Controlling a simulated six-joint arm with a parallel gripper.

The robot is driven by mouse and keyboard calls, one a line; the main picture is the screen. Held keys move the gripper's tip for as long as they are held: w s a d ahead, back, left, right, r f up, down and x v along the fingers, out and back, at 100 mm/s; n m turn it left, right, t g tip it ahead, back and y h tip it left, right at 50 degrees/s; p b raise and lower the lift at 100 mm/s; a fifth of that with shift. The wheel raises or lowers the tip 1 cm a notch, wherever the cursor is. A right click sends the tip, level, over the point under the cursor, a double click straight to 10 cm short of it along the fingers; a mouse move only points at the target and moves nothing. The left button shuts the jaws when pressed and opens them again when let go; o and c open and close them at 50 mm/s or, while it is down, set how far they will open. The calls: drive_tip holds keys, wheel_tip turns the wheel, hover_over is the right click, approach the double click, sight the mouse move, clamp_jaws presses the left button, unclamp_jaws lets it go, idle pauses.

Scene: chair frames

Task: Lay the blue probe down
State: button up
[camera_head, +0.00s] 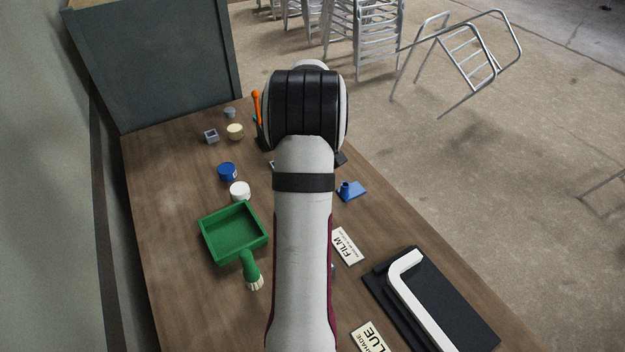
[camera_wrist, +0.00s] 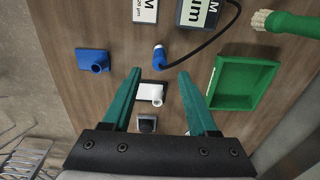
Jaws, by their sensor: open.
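The blue probe (camera_wrist: 159,57) shows in the wrist view just beyond the fingertips, between their lines, with a black cable (camera_wrist: 215,38) curving from it to a gauge (camera_wrist: 200,12). I cannot tell whether it touches the wood. My gripper (camera_wrist: 160,76) has teal fingers spread wide with nothing between the tips. A blue holder with a short round socket (camera_wrist: 93,62) sits on the table to the left of the fingers; it also shows in the head view (camera_head: 350,191). My arm hides the probe and gauge in the head view.
Below the fingertips are a white block (camera_wrist: 151,93) and a dark block (camera_wrist: 147,123). A green tray (camera_wrist: 243,84) and green brush (camera_wrist: 290,23) lie to the right. FILM card (camera_head: 345,245), black panel (camera_head: 460,300) and several jars stand around. Bare wood lies between holder and probe.

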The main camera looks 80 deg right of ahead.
drive_tip(key=shift+r, duration=0.8)
drive_tip(key=shift+w+a+r, duration=0.1)
drive_tip(key=shift+w+a, duration=0.05)
drive_tip(key=w+a+r+n, duration=0.1)
drive_tip(key=w+a+r, duration=0.4)
drive_tip(key=a, duration=0.5)
drive_tip(key=w+a+r+n, duration=0.1)
drive_tip(key=w+a+r, duration=0.1)
drive_tip(key=w+a, duration=0.65)
drive_tip(key=s+a+r+y, duration=0.1)
drive_tip(key=s+a, duration=0.1)
drive_tip(key=a, duration=0.8)
drive_tip(key=s+a+r, duration=0.1)
drive_tip(key=s+a, duration=0.1)
drive_tip(key=a, duration=0.8)
drive_tip(key=s+a+f+n, duration=0.1)
drive_tip(key=s+a, duration=0.6)
drive_tip(key=a, duration=0.1)
drive_tip(key=shift+s+f+y, duration=0.25)
drive_tip(key=shift+s+y, duration=0.1)
drive_tip(key=shift+y, duration=0.05)
